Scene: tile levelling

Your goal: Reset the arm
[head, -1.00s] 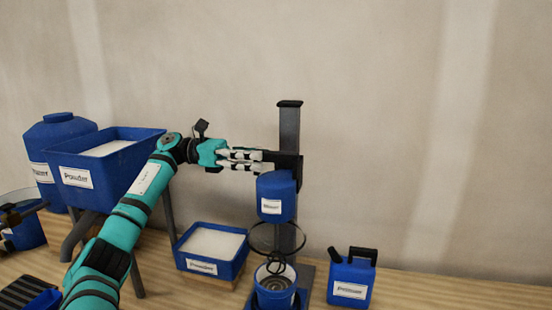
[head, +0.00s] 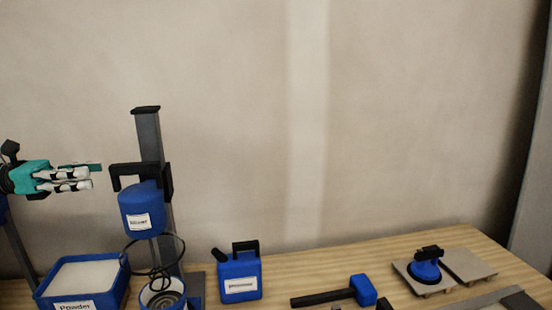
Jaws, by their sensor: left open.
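My left gripper (head: 92,178) is at the left edge of the head view, teal with pale fingers pointing right. It is open and empty. It is just left of the black handle of the blue mixer (head: 143,207), with a small gap between them. The mixer hangs on a dark upright stand (head: 149,135) above a blue bucket (head: 162,294). Most of my left arm is out of view. My right gripper is not in view.
A blue powder tray (head: 84,278) stands at the lower left. A labelled blue jug (head: 239,278), a blue-headed mallet (head: 362,290) and a blue suction cup (head: 426,270) on a tile are to the right.

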